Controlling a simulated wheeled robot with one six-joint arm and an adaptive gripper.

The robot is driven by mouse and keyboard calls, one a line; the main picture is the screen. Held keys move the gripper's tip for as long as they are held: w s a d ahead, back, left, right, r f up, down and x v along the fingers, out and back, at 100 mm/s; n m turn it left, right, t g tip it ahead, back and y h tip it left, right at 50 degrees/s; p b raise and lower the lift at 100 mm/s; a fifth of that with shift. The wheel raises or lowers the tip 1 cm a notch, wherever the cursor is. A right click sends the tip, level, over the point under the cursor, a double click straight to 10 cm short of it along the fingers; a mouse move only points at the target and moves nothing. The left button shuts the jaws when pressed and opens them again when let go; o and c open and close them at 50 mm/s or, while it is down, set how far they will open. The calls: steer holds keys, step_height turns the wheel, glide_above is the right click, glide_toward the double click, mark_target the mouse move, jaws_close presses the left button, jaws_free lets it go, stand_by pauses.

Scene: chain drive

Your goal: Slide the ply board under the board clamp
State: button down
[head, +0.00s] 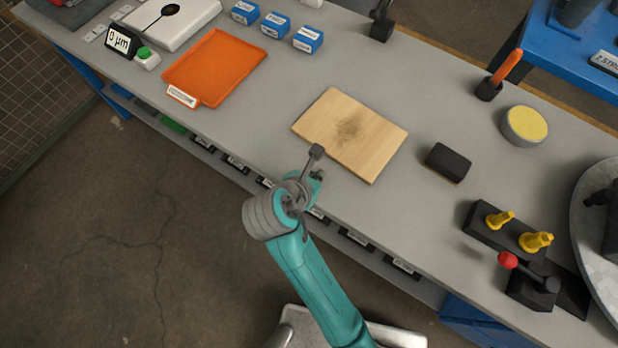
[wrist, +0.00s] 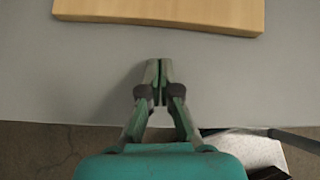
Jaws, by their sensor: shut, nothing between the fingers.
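The ply board (head: 350,133) is a pale wooden rectangle with a dark smudge, lying flat on the grey bench. Its near edge also shows at the top of the wrist view (wrist: 165,12). My gripper (wrist: 158,68) is shut and empty over the bench's front edge, pointing at the board with a gap between. In the head view the gripper is mostly hidden by my wrist. At the right is a black lever fixture with a red ball (head: 508,261), beside a black base with two yellow knobs (head: 515,232). I cannot tell which is the board clamp.
A dark block (head: 448,163) lies between the board and the knobbed base. A yellow-topped round pad (head: 525,125) and an orange-handled tool (head: 505,70) stand behind. An orange tray (head: 215,68) lies left of the board. Bare bench (head: 385,205) lies right of my gripper.

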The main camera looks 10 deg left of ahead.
mark_target(331, 158)
steer(key=shift+w+d+f, duration=0.1)
steer(key=shift+w+d, duration=0.15)
steer(key=shift+w, duration=0.45)
steer(key=shift+w+d, duration=0.2)
steer(key=shift+w, duration=0.5)
steer(key=shift+w+d+f, duration=0.1)
steer(key=shift+w+d, duration=0.15)
steer(key=shift+w, duration=0.45)
